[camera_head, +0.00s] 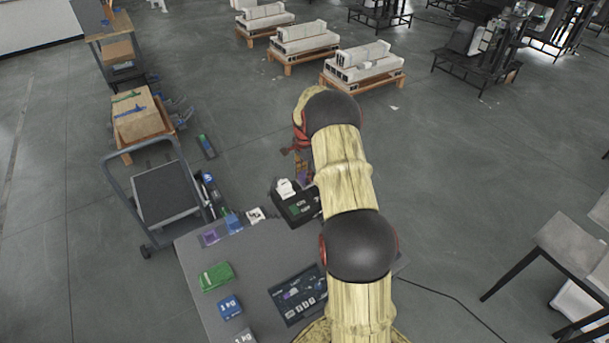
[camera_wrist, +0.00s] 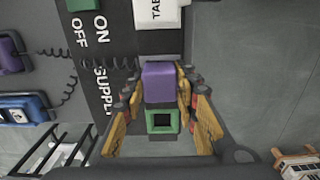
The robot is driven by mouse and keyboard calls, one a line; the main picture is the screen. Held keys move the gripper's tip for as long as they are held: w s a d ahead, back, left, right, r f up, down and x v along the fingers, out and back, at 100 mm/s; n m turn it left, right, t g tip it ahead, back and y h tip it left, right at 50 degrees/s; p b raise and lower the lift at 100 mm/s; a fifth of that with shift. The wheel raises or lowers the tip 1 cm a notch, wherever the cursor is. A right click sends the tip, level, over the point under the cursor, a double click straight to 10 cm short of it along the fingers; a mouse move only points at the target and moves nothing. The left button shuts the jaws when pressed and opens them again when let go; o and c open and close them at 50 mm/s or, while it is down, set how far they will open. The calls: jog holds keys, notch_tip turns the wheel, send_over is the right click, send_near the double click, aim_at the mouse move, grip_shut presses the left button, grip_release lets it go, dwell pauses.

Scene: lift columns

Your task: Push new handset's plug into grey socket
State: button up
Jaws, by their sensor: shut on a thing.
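My gripper (camera_wrist: 162,98) has its yellow fingers shut on a purple plug (camera_wrist: 160,80) in the wrist view. A dark coiled cord runs up to the plug from the left. A green-rimmed square opening (camera_wrist: 162,121) shows just below the plug, between the fingers; I cannot tell whether they touch. A purple handset (camera_wrist: 11,52) and a blue handset (camera_wrist: 22,108) lie to the left with coiled cords; they also show in the head view, purple (camera_head: 211,237) and blue (camera_head: 233,223). I cannot make out a grey socket. My arm hides most of the gripper in the head view.
A black control box (camera_head: 296,206) marked ON, OFF and SUPPLY (camera_wrist: 92,50) stands at the table's far edge, beside the gripper. Green and blue packs (camera_head: 217,276) and a dark panel (camera_head: 298,295) lie on the grey table (camera_head: 195,255). A trolley (camera_head: 166,192) stands to the left.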

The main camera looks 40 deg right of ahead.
aim_at(304, 173)
jog(key=shift+r, duration=0.1)
jog(key=o, duration=1.2)
jog(key=shift+c, duration=0.2)
jog(key=shift+o, duration=1.1)
jog(key=shift+r, duration=0.1)
jog(key=shift+r+p, duration=1.85)
jog(key=shift+r, duration=1.6)
